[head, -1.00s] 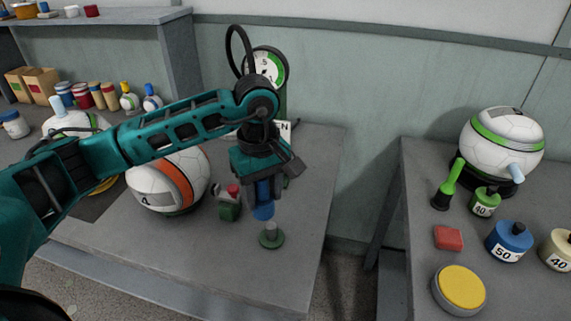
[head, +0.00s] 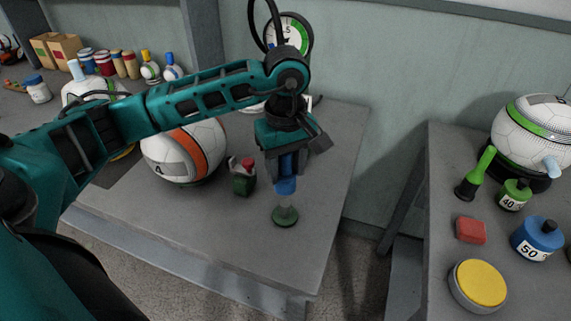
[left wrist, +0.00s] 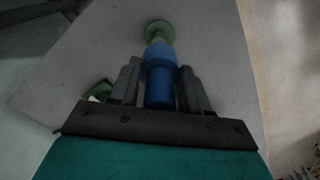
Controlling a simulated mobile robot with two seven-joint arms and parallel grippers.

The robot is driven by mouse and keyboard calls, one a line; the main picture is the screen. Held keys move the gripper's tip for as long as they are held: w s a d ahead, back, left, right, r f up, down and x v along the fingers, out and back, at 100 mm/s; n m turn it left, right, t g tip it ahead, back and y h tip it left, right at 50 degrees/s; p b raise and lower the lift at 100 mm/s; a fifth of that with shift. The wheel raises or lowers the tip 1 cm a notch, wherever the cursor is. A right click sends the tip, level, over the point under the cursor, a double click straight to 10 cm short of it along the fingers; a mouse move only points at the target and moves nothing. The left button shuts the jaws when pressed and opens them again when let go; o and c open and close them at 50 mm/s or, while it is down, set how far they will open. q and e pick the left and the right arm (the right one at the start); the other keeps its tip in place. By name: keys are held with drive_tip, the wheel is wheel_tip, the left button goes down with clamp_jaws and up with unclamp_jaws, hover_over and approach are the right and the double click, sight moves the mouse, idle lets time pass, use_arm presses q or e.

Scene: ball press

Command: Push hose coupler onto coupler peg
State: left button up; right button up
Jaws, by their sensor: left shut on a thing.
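The blue hose coupler (head: 286,184) is held upright between the fingers of my left gripper (head: 287,170), which is shut on it. The coupler also shows in the left wrist view (left wrist: 159,78) between the two grey fingers. The coupler peg (head: 285,214) stands on a round green base on the grey table, just below the coupler. In the left wrist view the peg's green base (left wrist: 159,30) lies beyond the coupler's end. In the head view the coupler's lower end appears slightly above the peg; whether they touch is unclear. My right gripper is not in view.
A white ball with an orange band (head: 186,153) and a small green block with a red top (head: 243,177) stand left of the peg. A pressure gauge (head: 289,33) is behind. A second table (head: 440,200) at right holds weights and another ball.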

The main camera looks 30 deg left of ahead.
use_arm(q)
drive_tip(key=b, duration=0.3)
hover_over(286, 204)
drive_tip(key=shift+f, duration=2.1)
drive_tip(key=shift+b, duration=0.7)
drive_tip(key=shift+f, duration=0.15)
drive_tip(key=shift+f+b, duration=0.35)
drive_tip(key=shift+b, duration=0.05)
drive_tip(key=shift+f+b, duration=1.55)
drive_tip(key=shift+f, duration=0.1)
drive_tip(key=o, duration=1.2)
